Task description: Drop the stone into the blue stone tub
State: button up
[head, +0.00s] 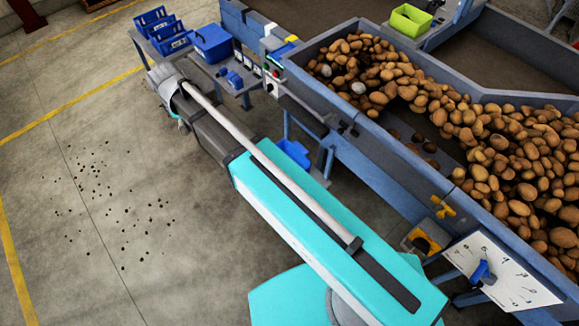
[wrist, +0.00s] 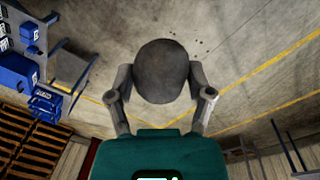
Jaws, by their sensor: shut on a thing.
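In the wrist view my gripper (wrist: 161,88) is shut on a dark grey, round stone (wrist: 162,66), one finger on each side of it. The stone is in the air, with concrete floor behind it. In the head view my arm reaches to the upper left, and I cannot make out the gripper or the stone there. An open blue tub (head: 293,152) sits low beside the grader, partly hidden by my arm. A blue box (head: 212,43) stands on the side table. I cannot read which one is marked for stones.
Small blue bins (head: 154,20) stand on the side table (head: 190,62). The grader (head: 372,150) is heaped with potatoes (head: 470,120), and a green tray (head: 410,20) sits on its far edge. Wooden pallets (wrist: 22,135) show in the wrist view. The floor at left is open.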

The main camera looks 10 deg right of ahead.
notch_tip(320, 180, down, 13)
jog(key=b, duration=1.2)
jog(key=shift+s, duration=0.1)
